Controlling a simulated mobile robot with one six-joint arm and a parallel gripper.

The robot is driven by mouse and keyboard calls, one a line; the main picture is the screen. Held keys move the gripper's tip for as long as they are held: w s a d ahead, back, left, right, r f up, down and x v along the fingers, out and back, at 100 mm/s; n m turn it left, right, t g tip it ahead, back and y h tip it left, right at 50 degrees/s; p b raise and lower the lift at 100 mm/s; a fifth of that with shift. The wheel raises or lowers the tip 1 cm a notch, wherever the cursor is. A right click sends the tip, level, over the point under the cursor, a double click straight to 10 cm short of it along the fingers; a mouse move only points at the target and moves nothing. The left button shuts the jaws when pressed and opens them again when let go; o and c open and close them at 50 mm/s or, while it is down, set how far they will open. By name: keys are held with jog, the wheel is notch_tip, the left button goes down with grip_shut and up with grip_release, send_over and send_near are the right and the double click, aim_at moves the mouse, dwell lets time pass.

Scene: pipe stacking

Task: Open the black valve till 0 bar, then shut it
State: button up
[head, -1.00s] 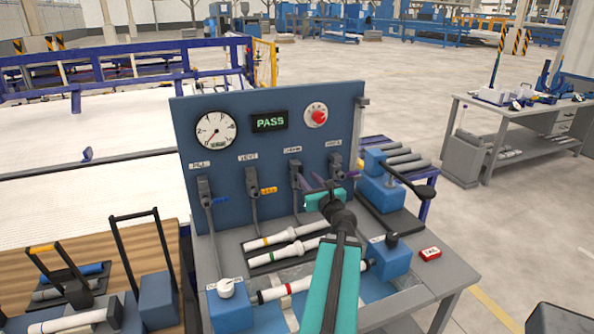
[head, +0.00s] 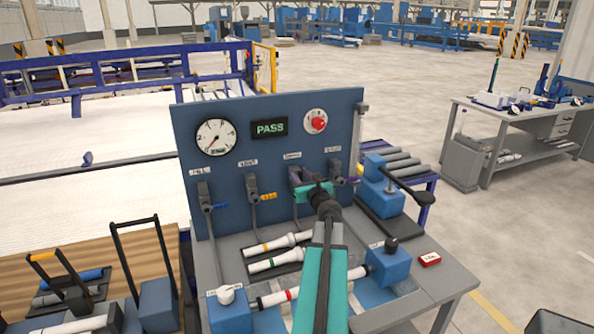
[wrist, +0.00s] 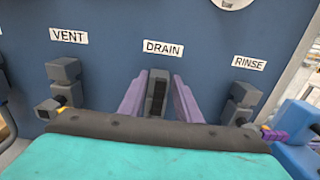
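The black valve (wrist: 157,92) is under the DRAIN label on the blue panel and stands upright in the wrist view. My gripper (wrist: 159,85) is at it, with one purple finger on each side. A narrow gap seems to show between the fingers and the valve, so the gripper looks open around it. The lower part of the valve and its lever are hidden behind my gripper's body. In the head view my gripper (head: 313,180) covers most of the valve.
The VENT valve (wrist: 64,85) with a yellow handle is to the left, and the RINSE valve (wrist: 240,100) with a purple handle is close on the right. The FILL valve (head: 205,197) has a blue handle. A display (head: 269,128) reads PASS. White pipes (head: 276,243) lie below.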

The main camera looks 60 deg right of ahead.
jog(key=shift+x, duration=1.5)
grip_shut()
